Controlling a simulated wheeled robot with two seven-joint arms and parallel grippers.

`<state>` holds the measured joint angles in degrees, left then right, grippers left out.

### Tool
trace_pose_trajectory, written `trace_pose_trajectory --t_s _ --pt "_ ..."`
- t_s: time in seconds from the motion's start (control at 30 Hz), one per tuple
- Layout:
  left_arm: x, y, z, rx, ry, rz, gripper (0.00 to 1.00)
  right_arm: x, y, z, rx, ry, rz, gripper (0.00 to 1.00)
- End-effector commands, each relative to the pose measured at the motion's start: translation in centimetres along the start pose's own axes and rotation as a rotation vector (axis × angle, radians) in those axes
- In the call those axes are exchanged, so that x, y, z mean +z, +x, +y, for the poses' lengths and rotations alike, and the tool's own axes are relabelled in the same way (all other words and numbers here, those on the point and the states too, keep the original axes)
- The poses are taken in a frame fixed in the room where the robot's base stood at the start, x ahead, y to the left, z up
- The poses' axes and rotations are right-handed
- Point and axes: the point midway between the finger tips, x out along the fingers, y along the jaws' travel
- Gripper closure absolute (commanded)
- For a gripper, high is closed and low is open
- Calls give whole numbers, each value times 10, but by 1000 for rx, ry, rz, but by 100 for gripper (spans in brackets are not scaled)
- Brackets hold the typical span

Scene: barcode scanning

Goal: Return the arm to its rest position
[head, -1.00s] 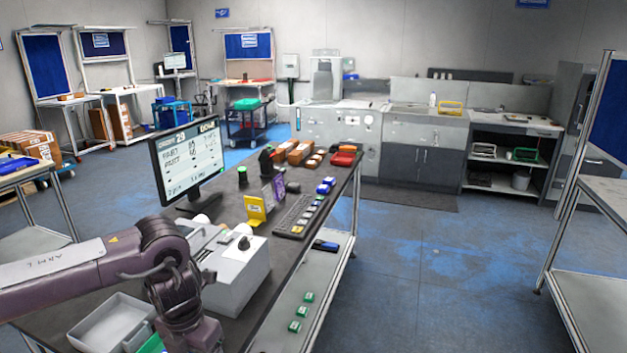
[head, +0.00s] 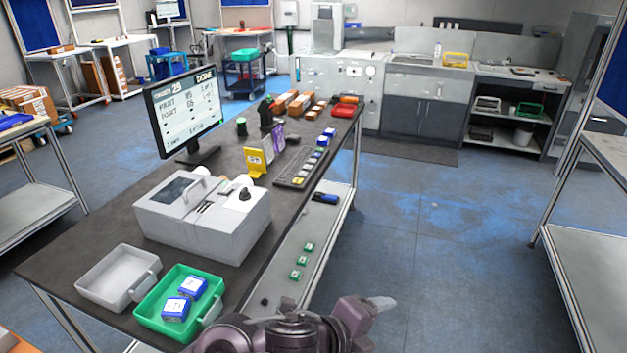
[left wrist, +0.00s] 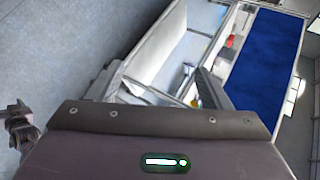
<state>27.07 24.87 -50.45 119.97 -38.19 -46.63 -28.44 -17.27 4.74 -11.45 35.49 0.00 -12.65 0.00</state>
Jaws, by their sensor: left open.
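My left arm shows at the bottom of the head view, low in front of the table. My left gripper (head: 376,304) points right, over the floor beyond the table's right side, and holds nothing that I can see. In the left wrist view its dark fingers stand apart, with a pale shelf and a blue panel (left wrist: 265,60) in the background. My right gripper cannot be made out in the head view. A dark mechanical part shows at the left edge of the wrist view; I cannot tell what it is.
The dark table (head: 100,240) bears a monitor (head: 185,110), a grey scanner box (head: 205,220), a grey tray (head: 118,277) and a green tray (head: 150,318) with two blue boxes. Small green items lie on its lower shelf (head: 285,290). A metal rack (head: 590,280) stands right. The floor (head: 430,250) between is clear.

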Motion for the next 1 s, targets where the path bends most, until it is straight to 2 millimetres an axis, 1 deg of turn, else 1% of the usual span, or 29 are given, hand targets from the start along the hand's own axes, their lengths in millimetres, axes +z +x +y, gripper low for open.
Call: trace_pose_trajectory --t_s 0.03,0.07,0.1,0.17,0.2,0.27,0.3,0.37,0.4,0.5,0.6,0.7,0.9,1.0 --pt "4 -7 -1 -23 -163 -42 28 -1 0 0 0 0 1 28" --pt "11 -12 -2 -34 -257 -73 28 -1 0 0 0 0 1 28" --pt "21 -20 0 -45 -386 -119 28 -1 0 0 0 0 2 28" --pt "39 -33 10 -53 -584 -191 28 -1 0 0 0 0 2 28" --pt "51 -42 20 -54 -719 -244 28 -1 0 0 0 0 2 28" --pt "69 -58 41 -46 -918 -328 28 -2 0 0 0 0 3 28" --pt "80 -69 57 -36 -1044 -385 28 -2 0 0 0 0 3 28" --pt "93 -86 83 -21 -1212 -468 28 -2 0 0 0 0 4 28" --pt "99 -96 99 -9 -1309 -519 28 -2 0 0 0 0 4 28" --pt "107 -120 137 20 -1508 -632 28 -2 0 0 -1 0 4 28" --pt "110 -142 169 46 -1667 -734 28 -3 0 -1 -1 0 5 28" --pt "109 -163 197 71 -1798 -826 28 -3 0 -2 -3 1 5 28" --pt "100 -202 244 115 -2015 -1000 28 -3 0 -4 -4 2 5 28" --pt "108 -178 264 127 -2009 -999 28 -4 1 -4 -4 2 6 28"
